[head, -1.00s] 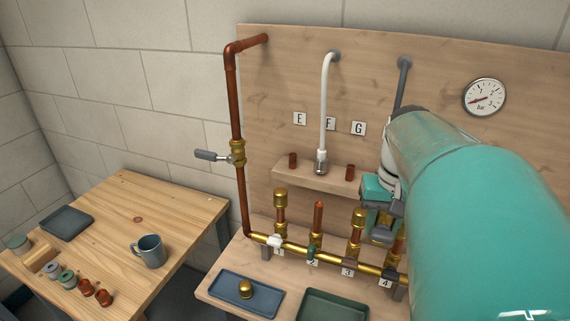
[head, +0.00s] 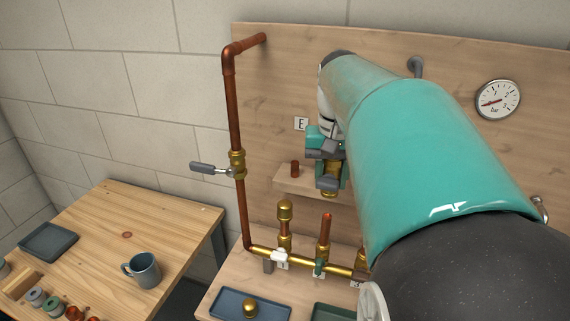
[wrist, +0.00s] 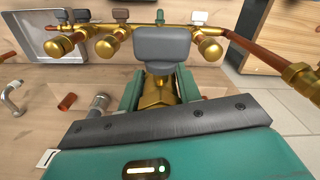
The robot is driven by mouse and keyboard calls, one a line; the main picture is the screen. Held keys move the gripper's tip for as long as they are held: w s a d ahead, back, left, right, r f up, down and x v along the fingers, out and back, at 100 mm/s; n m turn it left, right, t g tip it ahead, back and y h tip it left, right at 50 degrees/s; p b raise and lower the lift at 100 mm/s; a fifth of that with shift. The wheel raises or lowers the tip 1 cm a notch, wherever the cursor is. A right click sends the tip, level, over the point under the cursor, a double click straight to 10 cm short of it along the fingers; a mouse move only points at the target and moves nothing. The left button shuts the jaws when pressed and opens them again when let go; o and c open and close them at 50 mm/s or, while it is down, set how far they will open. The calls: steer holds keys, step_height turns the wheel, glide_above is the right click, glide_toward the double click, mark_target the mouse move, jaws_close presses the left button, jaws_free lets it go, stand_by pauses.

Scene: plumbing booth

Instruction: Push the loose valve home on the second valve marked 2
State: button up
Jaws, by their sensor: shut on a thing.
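My gripper (head: 329,172) is shut on the loose valve (head: 329,185), a brass body with a grey handle. The wrist view shows the loose valve (wrist: 156,92) between my fingers, its grey handle (wrist: 162,50) towards the manifold. In the head view it hangs above the bare copper stub (head: 325,230) of the second branch, apart from it. Below that stub is the second valve with a green handle (head: 319,267); its number plate is barely readable. In the wrist view the grey handle hides the stub, and the green handle (wrist: 160,17) shows beyond.
A brass-capped branch (head: 284,222) stands left of the stub. A wooden shelf (head: 288,184) with a copper piece (head: 295,168) is behind my gripper. A blue tray (head: 228,305) holds a brass cap (head: 250,308). My arm hides the right-hand branches.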

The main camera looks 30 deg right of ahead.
mark_target(327, 216)
steer(key=shift+w+d+f, duration=0.1)
steer(key=shift+w+d, duration=0.1)
steer(key=shift+f, duration=0.2)
steer(key=shift+s+f, duration=0.2)
steer(key=shift+w+f, duration=0.1)
steer(key=shift+f, duration=0.55)
steer(key=shift+s+f, duration=0.2)
steer(key=shift+f, duration=0.35)
steer(key=shift+w+f, duration=0.2)
steer(key=shift+f, duration=0.9)
steer(key=shift+s, duration=0.1)
steer(key=shift+f, duration=2.3)
